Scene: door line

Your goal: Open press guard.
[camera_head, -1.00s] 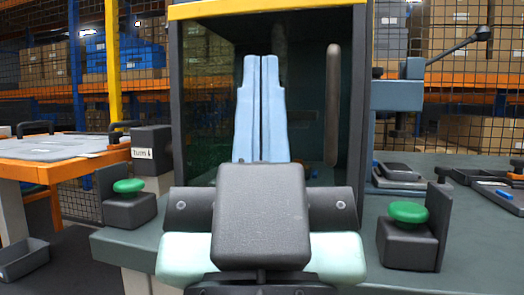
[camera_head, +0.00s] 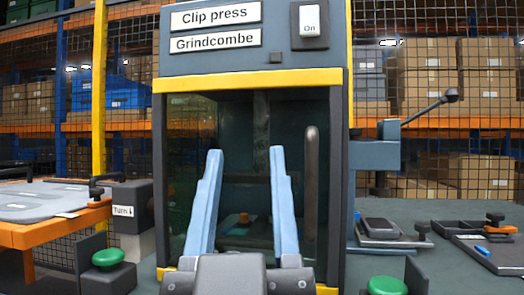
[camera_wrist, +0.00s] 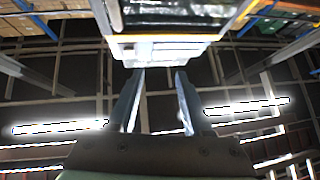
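The clip press (camera_head: 165,60) stands straight ahead, labelled "Clip press" and "Grindcombe". Its guard (camera_head: 180,125) is a dark see-through panel below a yellow strip, and it looks shut. A dark upright handle (camera_head: 310,185) is on the guard's right side. My gripper (camera_head: 245,153) points up in front of the guard, left of the handle. Its two blue fingers are apart with nothing between them. The fingers also show in the wrist view (camera_wrist: 159,74), below the yellow-edged press front (camera_wrist: 165,38). I cannot tell the gap from fingers to guard.
A switch marked "On" (camera_head: 313,25) is at the press's upper right. Green buttons stand at left (camera_head: 108,258) and right (camera_head: 387,286). A lever (camera_head: 430,108) and trays (camera_head: 475,228) are on the right. A box marked "Turn" (camera_head: 130,215) and an orange table (camera_head: 45,232) are left.

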